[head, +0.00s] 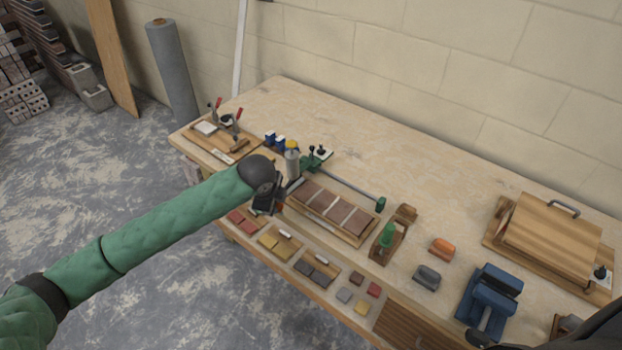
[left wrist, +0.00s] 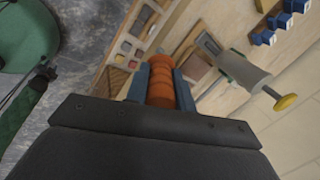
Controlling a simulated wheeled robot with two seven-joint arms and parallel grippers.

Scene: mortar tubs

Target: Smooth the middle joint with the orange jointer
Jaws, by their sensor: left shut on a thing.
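My left gripper (head: 268,206) is above the table at the left end of the brick panel. It is shut on the orange jointer's ribbed handle (left wrist: 160,82), which shows between the fingers in the left wrist view. The jointer's working end is hidden. The brick panel (head: 333,213) is a wooden tray of reddish-brown bricks with pale joints between them. The middle joint (head: 334,211) shows in the head view, apart from the gripper. I cannot tell whether the jointer touches the panel.
A grey cartridge (head: 292,163) with a yellow cap stands behind the gripper, beside a green bar clamp (head: 345,185). A green-handled tool (head: 387,236), an orange block (head: 442,248) and a blue device (head: 488,296) lie right. Sample trays (head: 280,243) line the front. The table's back is clear.

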